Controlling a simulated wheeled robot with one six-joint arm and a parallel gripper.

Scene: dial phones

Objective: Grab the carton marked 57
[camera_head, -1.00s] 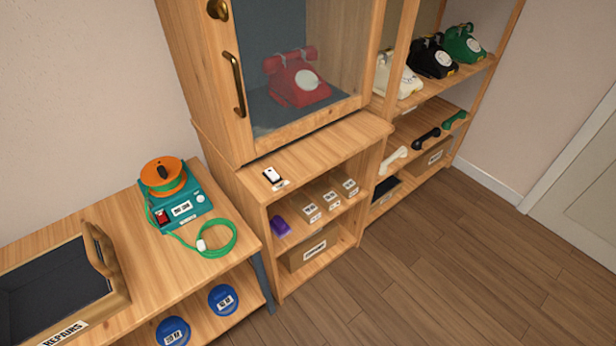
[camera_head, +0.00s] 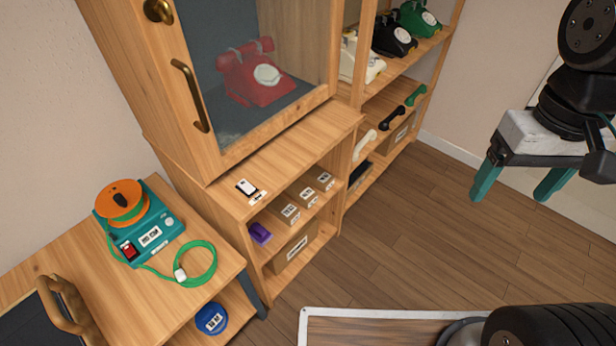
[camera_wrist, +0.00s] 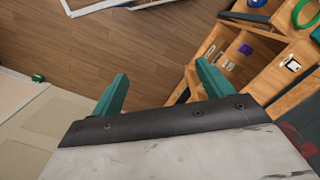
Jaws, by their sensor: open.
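Three small brown cartons with white labels stand in a row on the upper shelf of the low cabinet: a near carton (camera_head: 290,213), a middle carton (camera_head: 307,196) and a far carton (camera_head: 325,180). Their label numbers are too small to read surely, so I cannot tell which is 57. My gripper (camera_head: 516,190) has two teal fingers, spread apart and empty. It is above the floor at the right, well apart from the cabinet. In the wrist view my gripper (camera_wrist: 162,72) points toward the floor, with the cabinet shelves at the right.
A purple object (camera_head: 260,233) sits left of the cartons. A long labelled box (camera_head: 296,249) is on the shelf below. A small white device (camera_head: 247,187) lies on the cabinet top. A glass-doored case (camera_head: 250,90) holds a red phone. Floor (camera_head: 400,240) before the cabinet is clear.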

